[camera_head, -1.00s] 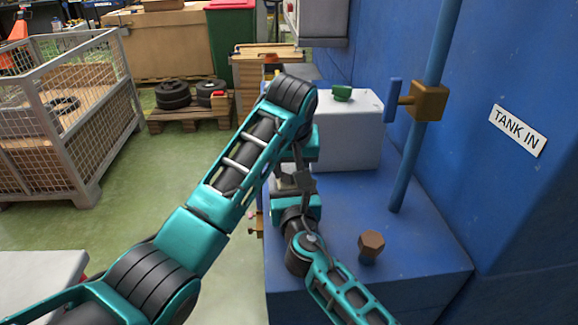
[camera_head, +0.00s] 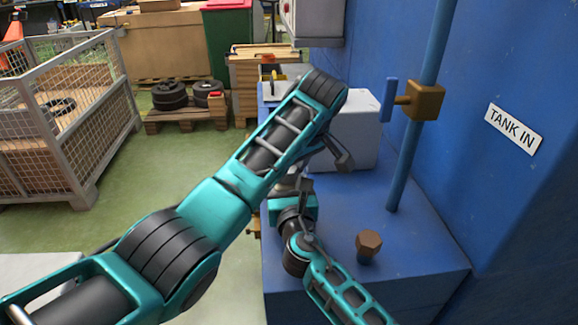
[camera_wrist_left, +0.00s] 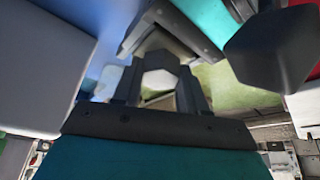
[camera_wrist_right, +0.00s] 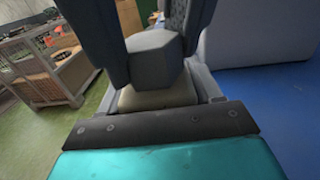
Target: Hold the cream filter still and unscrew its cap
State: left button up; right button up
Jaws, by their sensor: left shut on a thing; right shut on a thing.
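The filter stands between my two grippers at the left edge of the blue bench, mostly hidden by my arms in the head view. In the right wrist view its cream body (camera_wrist_right: 158,97) sits between the jaws of my right gripper (camera_wrist_right: 160,94), which is shut on it. Its grey six-sided cap (camera_wrist_right: 153,62) is on top of the body. Dark fingers of my left gripper (camera_wrist_left: 160,88) come from above and flank the cap. In the left wrist view the cap (camera_wrist_left: 160,80) lies between those fingers, shut on it. I cannot tell any gap between cap and body.
The blue bench (camera_head: 330,270) carries a brown hex-headed fitting (camera_head: 368,244) and a pale box (camera_head: 352,130) behind my arms. A blue pipe (camera_head: 420,110) with a brass valve (camera_head: 424,100) rises at the right. A mesh crate (camera_head: 70,130) stands on the floor at left.

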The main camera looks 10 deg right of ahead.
pick_arm(q)
jog(key=o, duration=1.3)
jog(key=shift+c, duration=0.2)
jog(key=shift+o, duration=0.4)
jog(key=shift+r, duration=2)
jog(key=m, duration=0.2)
jog(key=m+h, duration=0.1)
jog(key=m, duration=0.1)
jog(key=m+h, duration=0.1)
jog(key=shift+a+m+t, duration=0.25)
jog(key=shift+m+t, duration=0.15)
jog(key=m+h, duration=0.1)
jog(key=m, duration=0.2)
jog(key=m+h, duration=0.1)
jog(key=m, duration=0.2)
jog(key=shift+a+g+h, duration=0.2)
jog(key=shift+g+h, duration=0.1)
jog(key=shift+f, duration=0.15)
